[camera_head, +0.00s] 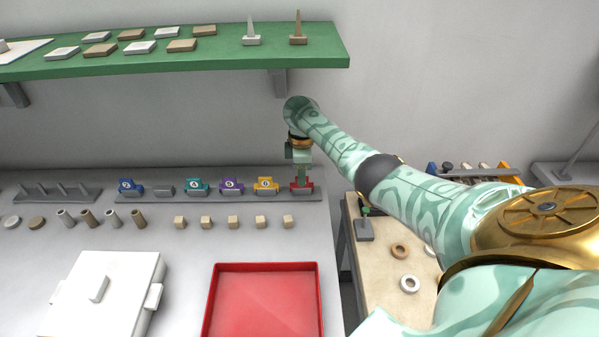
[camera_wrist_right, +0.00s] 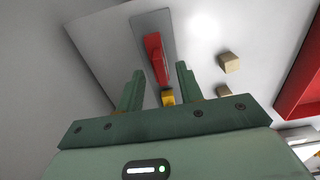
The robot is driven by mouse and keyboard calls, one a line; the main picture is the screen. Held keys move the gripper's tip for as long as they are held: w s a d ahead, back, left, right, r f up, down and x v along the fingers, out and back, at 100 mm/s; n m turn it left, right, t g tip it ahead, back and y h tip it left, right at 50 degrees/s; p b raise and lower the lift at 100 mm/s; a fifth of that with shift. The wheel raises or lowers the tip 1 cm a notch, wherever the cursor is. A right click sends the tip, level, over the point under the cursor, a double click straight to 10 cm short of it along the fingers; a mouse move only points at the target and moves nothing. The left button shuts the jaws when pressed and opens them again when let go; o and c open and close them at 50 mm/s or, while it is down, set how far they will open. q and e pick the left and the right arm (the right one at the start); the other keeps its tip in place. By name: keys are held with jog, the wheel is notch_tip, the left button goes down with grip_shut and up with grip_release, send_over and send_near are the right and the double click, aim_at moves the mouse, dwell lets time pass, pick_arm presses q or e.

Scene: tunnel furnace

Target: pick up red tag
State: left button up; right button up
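The red tag (camera_head: 302,187) stands at the right end of a grey rack (camera_head: 150,198) on the grey table. My right gripper (camera_head: 301,168) points down at it from directly above, and its lower end overlaps the tag's top in the head view. In the right wrist view, the red tag (camera_wrist_right: 156,56) shows between and beyond the two fingers of my right gripper (camera_wrist_right: 159,82), with clear gaps on both sides. The right gripper is open, and nothing is held. My left gripper is in neither view.
A yellow tag (camera_head: 265,186) stands left of the red one, followed by purple (camera_head: 232,187), teal and blue tags. Small beige cubes (camera_head: 261,222) lie in front. A red tray (camera_head: 262,300) and a white box (camera_head: 105,293) are nearer. A green shelf (camera_head: 180,62) hangs above.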

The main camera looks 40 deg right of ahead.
notch_tip(320, 180, down, 3)
jog(key=shift+r+b, duration=0.15)
jog(key=shift+b, duration=0.25)
jog(key=shift+s+r, duration=0.1)
jog(key=shift+r, duration=0.1)
grip_shut()
